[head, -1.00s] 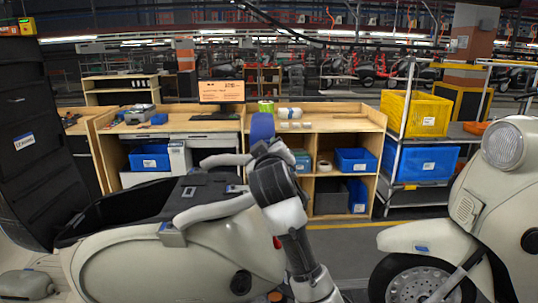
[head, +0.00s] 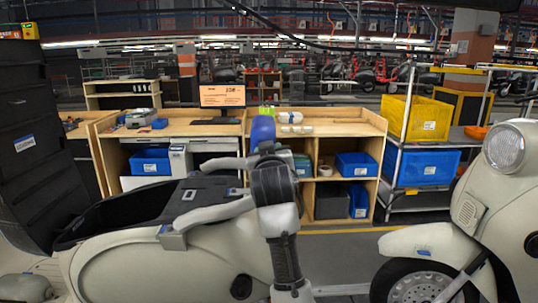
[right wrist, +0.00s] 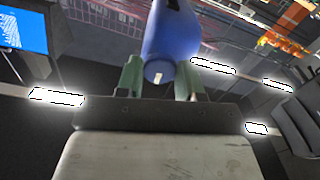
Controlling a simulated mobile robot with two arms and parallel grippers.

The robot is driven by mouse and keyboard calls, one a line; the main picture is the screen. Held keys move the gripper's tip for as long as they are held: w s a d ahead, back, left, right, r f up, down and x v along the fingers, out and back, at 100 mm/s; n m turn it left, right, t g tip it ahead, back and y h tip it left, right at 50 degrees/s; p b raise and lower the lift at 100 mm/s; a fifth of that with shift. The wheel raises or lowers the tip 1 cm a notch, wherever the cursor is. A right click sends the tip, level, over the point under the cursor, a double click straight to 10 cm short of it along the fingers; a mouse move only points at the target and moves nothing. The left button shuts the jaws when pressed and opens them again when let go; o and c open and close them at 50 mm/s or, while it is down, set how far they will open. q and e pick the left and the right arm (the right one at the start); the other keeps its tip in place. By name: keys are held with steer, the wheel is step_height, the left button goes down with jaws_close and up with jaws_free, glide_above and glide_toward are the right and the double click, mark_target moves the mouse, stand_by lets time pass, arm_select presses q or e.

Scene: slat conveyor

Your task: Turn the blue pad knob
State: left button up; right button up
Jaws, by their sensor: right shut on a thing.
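The blue pad knob (head: 263,129) shows in the head view as a rounded blue piece just above my right wrist. In the right wrist view the blue pad knob (right wrist: 172,38) is large and stands between the two green fingers. My right gripper (right wrist: 160,76) is shut on it, with one finger on each side. In the head view the wrist hides the fingers and the knob's lower part. My left gripper is not in view.
Another scooter (head: 505,150) stands at the right. Wooden shelves (head: 325,122) with blue bins and a rack with a yellow bin (head: 420,118) stand behind.

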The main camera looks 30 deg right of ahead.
steer(key=o, duration=0.9)
steer(key=shift+s, duration=0.1)
steer(key=b+v, duration=0.3)
steer(key=v, duration=0.7)
steer(key=shift+s+a, duration=0.15)
steer(key=shift+s, duration=0.1)
